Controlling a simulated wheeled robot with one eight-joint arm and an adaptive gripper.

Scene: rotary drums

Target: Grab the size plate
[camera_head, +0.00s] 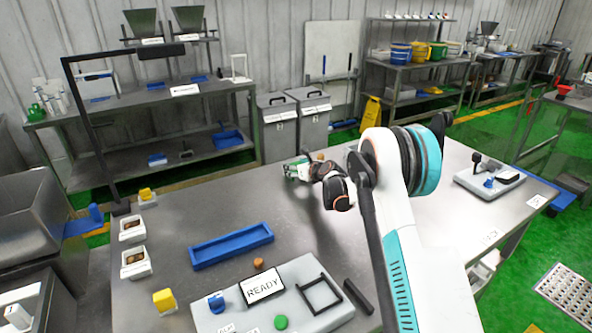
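My arm reaches across the steel table (190,215) from the lower right. My gripper (296,170) is near the table's far edge, left of my wrist. It is small and partly turned away, so its fingers and anything between them are unclear. I cannot tell for sure which thing is the size plate. A small orange-brown piece (320,156) shows just beyond the gripper. My arm hides part of the table's middle.
A blue tray (231,246) lies on the table's left half. In front are a grey panel with a READY sign (262,286), a black frame (319,294) and a yellow block (165,300). White boxes (134,262) line the left edge. Another grey device (488,183) stands right.

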